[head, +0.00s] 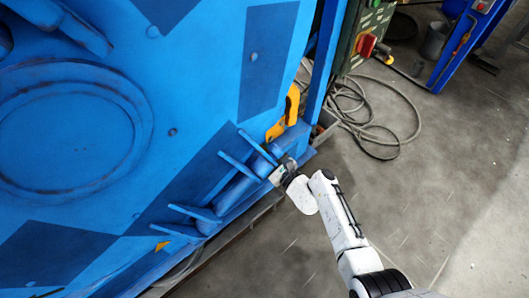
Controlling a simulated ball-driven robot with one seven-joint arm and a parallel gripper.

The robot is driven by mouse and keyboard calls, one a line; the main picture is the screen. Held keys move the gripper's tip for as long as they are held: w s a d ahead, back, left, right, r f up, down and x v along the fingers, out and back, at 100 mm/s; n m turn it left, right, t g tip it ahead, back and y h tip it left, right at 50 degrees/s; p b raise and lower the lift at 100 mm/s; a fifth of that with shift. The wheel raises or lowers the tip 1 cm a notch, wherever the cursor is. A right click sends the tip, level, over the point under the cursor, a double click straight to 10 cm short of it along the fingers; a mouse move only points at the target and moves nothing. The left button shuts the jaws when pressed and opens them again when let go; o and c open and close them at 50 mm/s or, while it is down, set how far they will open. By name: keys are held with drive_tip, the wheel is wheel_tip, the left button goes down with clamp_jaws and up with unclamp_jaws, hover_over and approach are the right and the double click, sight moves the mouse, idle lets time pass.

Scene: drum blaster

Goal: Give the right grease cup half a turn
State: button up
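My gripper (282,172) is at the end of my white arm, in the middle of the head view. It is small and dark here, and it is close against the end of a blue cylindrical bar (238,190) on the lower edge of the blue machine. I cannot make out the right grease cup; the gripper and wrist cover that spot. I cannot tell whether the fingers are open or shut, or whether they touch anything.
Blue plates (257,147) stick out beside the bar. A yellow bracket (291,105) is just above the gripper. A control box (368,35) with a red switch is at the upper right, with loose cables (385,130) on the floor. The grey floor (450,190) at right is clear.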

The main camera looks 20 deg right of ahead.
drive_tip(key=shift+m, duration=0.9)
drive_tip(key=o, duration=1)
drive_tip(key=shift+o, duration=0.2)
drive_tip(key=p+v, duration=0.4)
drive_tip(key=v, duration=0.7)
